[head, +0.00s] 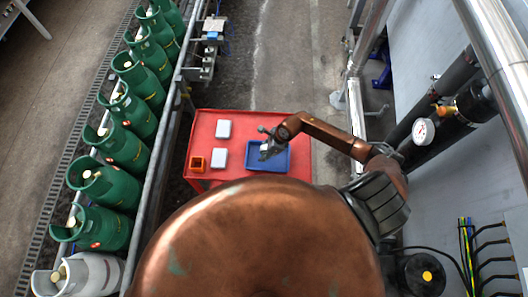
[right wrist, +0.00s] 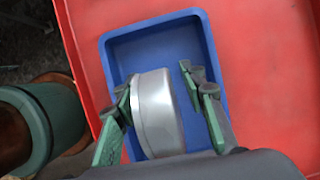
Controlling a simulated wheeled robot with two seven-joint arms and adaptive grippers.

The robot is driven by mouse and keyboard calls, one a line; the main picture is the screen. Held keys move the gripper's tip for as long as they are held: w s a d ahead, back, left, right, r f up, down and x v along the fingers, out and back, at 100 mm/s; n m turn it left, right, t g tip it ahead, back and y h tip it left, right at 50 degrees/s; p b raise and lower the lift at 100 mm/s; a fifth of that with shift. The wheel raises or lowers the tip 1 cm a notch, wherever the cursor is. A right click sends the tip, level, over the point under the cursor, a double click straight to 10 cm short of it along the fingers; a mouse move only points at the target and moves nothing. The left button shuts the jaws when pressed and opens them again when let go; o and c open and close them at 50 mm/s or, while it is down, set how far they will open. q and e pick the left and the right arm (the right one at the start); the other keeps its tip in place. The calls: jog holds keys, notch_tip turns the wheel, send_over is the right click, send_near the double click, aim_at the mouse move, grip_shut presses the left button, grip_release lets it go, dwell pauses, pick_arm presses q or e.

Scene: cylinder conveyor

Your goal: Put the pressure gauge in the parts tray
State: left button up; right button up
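The pressure gauge (right wrist: 158,115) shows in the right wrist view as a round silver body seen from its side. It is between the fingers of my right gripper (right wrist: 157,85), over or in the blue parts tray (right wrist: 212,60); I cannot tell whether it touches the floor. The left finger is against or close to it, and a gap shows at the right finger, so the gripper looks open. In the head view my right gripper (head: 267,142) is over the tray (head: 280,168), with a small pale part of the gauge showing. My left gripper is not in view.
Green gas cylinders (head: 117,147) line the conveyor at left. Another gauge (head: 423,131) sits on the pipes at right.

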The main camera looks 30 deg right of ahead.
jog(key=shift+r, duration=0.15)
jog(key=b+v, duration=0.2)
jog(key=v, duration=1)
jog(key=shift+w, duration=0.1)
